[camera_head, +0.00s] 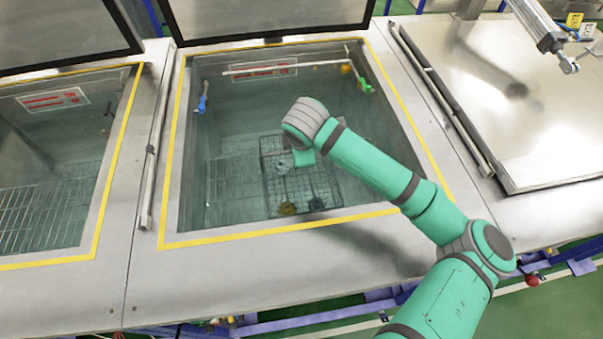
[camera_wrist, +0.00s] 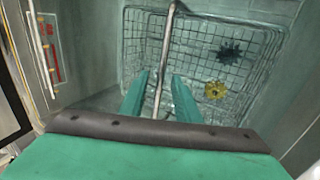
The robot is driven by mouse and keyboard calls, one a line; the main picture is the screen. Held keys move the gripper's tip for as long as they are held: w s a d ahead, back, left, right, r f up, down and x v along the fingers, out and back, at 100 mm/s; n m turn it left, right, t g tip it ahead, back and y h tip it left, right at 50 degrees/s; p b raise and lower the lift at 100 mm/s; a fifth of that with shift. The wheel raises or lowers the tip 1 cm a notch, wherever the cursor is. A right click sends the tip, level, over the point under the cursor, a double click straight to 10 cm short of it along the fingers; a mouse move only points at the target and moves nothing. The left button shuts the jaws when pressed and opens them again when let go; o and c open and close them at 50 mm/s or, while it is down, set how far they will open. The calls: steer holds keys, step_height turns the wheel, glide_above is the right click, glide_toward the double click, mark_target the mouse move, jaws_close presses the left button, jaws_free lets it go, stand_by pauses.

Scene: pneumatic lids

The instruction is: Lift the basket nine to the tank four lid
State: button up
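A wire basket (camera_head: 272,182) sits low in the water of the open middle tank (camera_head: 232,150). It holds a dark gear-like part (camera_wrist: 230,51) and a yellow one (camera_wrist: 215,90), seen in the wrist view. No number is readable on the basket. A thin metal bar (camera_wrist: 167,40), apparently the basket's handle, runs between the two green fingers of my gripper (camera_wrist: 159,76). The fingers stand apart with gaps beside the bar. My gripper also shows in the head view (camera_head: 303,158), partly hidden by my wrist. A closed metal lid (camera_head: 540,110) covers the right tank; its number is not readable.
Raised lids stand behind the middle tank (camera_head: 265,15) and the left tank (camera_head: 60,35). The left tank (camera_head: 45,190) is open, with a rack inside. A rod (camera_head: 288,67) spans the middle tank's back, and a blue hook (camera_head: 202,97) is at its left.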

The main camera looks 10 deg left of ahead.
jaws_close()
steer(key=shift+r, duration=0.2)
steer(key=shift+w+r, duration=0.1)
steer(key=shift+r, duration=1.25)
